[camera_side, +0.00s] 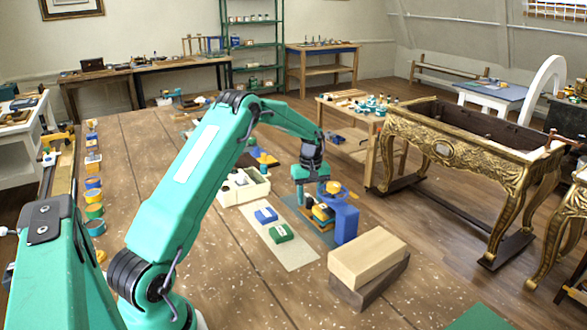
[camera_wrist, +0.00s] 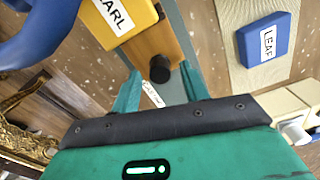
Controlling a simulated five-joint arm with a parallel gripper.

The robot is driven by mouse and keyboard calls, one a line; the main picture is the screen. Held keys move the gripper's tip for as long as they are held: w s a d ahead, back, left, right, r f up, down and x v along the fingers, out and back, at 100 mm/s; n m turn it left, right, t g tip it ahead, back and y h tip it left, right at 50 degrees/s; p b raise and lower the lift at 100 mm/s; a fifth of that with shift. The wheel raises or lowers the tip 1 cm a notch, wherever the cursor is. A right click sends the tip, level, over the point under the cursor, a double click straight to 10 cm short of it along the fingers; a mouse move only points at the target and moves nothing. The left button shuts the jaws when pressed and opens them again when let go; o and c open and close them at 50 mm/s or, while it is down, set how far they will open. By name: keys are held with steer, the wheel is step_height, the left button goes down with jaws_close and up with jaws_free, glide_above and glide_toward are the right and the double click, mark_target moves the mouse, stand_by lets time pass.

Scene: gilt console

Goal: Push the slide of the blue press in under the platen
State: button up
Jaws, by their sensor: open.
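The blue press (camera_side: 346,224) stands on a dark blue-grey base; part of its blue body (camera_wrist: 35,25) fills the upper left of the wrist view. Its wooden slide (camera_wrist: 172,40) carries a yellow block (camera_wrist: 118,14) with a white label, of which "EARL" shows. The slide's dark round knob (camera_wrist: 160,68) points towards my gripper. My gripper (camera_wrist: 159,84) is open and empty, its two teal fingers on either side of the knob end; I cannot tell if they touch it. In the side view my gripper (camera_side: 307,196) hangs low beside the press and partly hides the slide.
A blue block (camera_side: 266,215) and a green block (camera_side: 281,233) lie on a cream mat (camera_side: 295,254) left of the press. A pale tray (camera_side: 258,190) stands behind them. Stacked wood blocks (camera_side: 368,255) stand in front of the press.

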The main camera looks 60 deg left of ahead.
jaws_close()
steer(key=shift+d, duration=1.95)
jaws_free()
steer(key=shift+r, duration=0.15)
step_height(320, 180, up, 8)
steer(key=shift+f, duration=0.2)
